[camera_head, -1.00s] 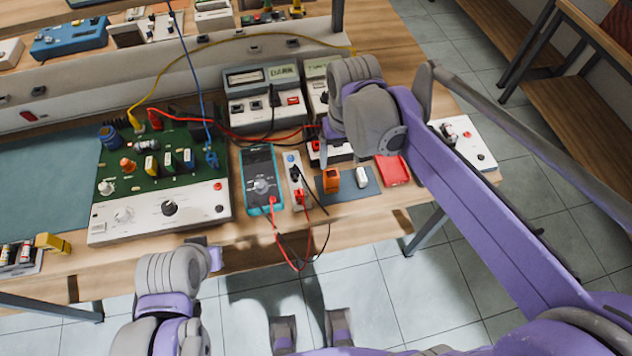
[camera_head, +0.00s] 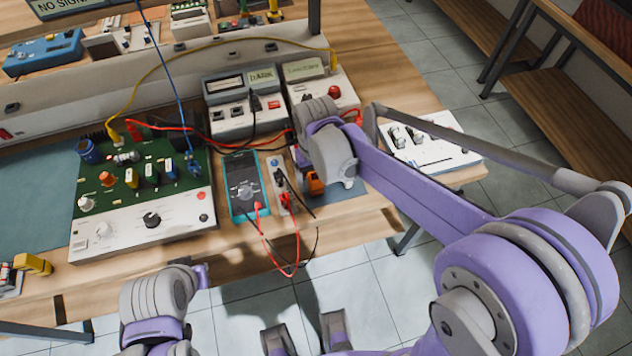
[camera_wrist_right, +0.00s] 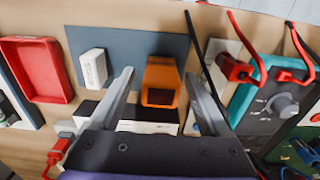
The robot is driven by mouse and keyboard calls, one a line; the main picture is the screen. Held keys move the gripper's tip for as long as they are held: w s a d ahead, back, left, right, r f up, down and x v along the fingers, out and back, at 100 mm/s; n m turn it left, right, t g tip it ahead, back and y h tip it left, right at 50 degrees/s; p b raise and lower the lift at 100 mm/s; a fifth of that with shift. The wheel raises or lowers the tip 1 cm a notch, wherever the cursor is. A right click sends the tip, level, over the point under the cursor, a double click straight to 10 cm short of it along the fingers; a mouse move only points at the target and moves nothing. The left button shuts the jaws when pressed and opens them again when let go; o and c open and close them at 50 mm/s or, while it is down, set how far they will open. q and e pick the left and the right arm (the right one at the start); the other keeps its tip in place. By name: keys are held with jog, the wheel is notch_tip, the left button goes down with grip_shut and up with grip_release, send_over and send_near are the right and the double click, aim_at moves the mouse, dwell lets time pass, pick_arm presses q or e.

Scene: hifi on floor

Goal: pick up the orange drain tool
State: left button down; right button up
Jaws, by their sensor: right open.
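The orange drain tool (camera_head: 315,184) is a small orange block on a dark blue-grey mat (camera_head: 348,196) near the table's front edge. In the head view my right gripper hides part of it. In the right wrist view the orange tool (camera_wrist_right: 161,84) stands between the two open fingers of my right gripper (camera_wrist_right: 160,78), with a gap on both sides. Nothing is held there. In the head view my right gripper (camera_head: 326,172) is low over the mat. My left gripper (camera_head: 201,276) is at the lower left in front of the table, and its jaws do not show clearly.
A white block (camera_wrist_right: 93,68) and a red tray (camera_wrist_right: 38,68) lie beside the tool. A teal multimeter (camera_head: 243,187) and red and black leads (camera_head: 285,200) are close on the other side. A green circuit board (camera_head: 140,175) stands left, meters (camera_head: 240,105) behind.

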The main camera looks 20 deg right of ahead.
jog(key=shift+f, duration=0.4)
jog(key=shift+c, duration=0.3)
grip_shut()
